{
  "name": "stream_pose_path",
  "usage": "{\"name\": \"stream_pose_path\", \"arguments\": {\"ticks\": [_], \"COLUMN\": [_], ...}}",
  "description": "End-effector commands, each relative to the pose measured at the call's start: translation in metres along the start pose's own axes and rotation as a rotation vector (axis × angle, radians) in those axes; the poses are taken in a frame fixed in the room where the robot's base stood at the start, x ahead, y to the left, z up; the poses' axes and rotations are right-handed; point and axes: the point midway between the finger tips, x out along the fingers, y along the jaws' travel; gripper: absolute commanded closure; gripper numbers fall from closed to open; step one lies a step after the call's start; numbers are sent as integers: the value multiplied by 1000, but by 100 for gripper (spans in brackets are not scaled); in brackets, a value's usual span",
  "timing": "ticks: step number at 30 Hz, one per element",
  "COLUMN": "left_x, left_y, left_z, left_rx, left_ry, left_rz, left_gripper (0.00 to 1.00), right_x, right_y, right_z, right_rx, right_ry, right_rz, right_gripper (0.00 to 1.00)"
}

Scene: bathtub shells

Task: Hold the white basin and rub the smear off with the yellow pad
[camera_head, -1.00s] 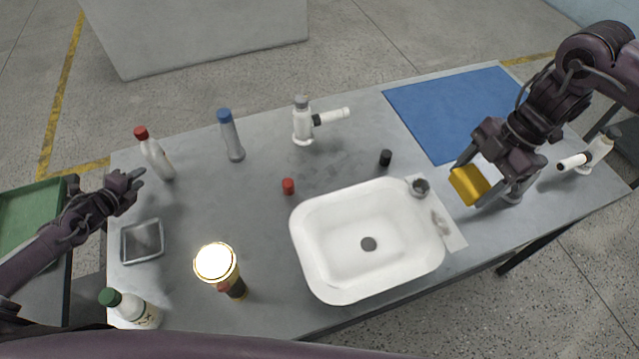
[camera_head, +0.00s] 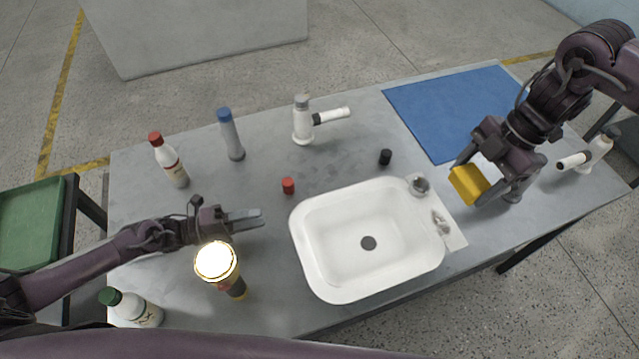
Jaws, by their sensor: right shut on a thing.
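The white basin (camera_head: 325,270) sits on the grey table, right of centre, with a dark drain in its floor. I cannot make out a smear on it. The yellow pad (camera_head: 467,184) is between the fingers of my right gripper (camera_head: 471,186), which is shut on it, above the table to the right of the basin. My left gripper (camera_head: 246,218) is left of the basin's left rim, apart from it, with its fingers pointing right. Its fingers overlap in this view, so its opening is unclear.
A lit lamp-like cylinder (camera_head: 216,262) stands just below my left gripper. A red-capped bottle (camera_head: 170,162), blue-capped bottle (camera_head: 231,137), white tap (camera_head: 302,123), red cap (camera_head: 288,186) and black cap (camera_head: 385,157) stand behind. A blue mat (camera_head: 440,105) lies back right; a green-capped bottle (camera_head: 135,310) is front left.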

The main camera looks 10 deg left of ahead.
Motion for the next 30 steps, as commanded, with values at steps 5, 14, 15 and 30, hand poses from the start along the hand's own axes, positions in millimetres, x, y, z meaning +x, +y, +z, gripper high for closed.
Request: {"name": "stream_pose_path", "arguments": {"ticks": [5, 14, 15, 30], "left_x": [35, 86, 90, 103], "left_y": [-1, 0, 0, 0], "left_z": [0, 1, 1, 1], "left_rx": [-1, 0, 0, -1], "left_ry": [0, -1, -2, -2], "left_rz": [-3, 0, 0, 3], "left_gripper": [69, 69, 69, 72], "right_x": [0, 0, 0, 0], "right_y": [0, 0, 0, 0], "right_z": [0, 0, 0, 0], "right_rx": [0, 0, 0, 0], "right_ry": [0, 0, 0, 0], "right_rz": [0, 0, 0, 0], "right_gripper": [55, 55, 55, 55]}}
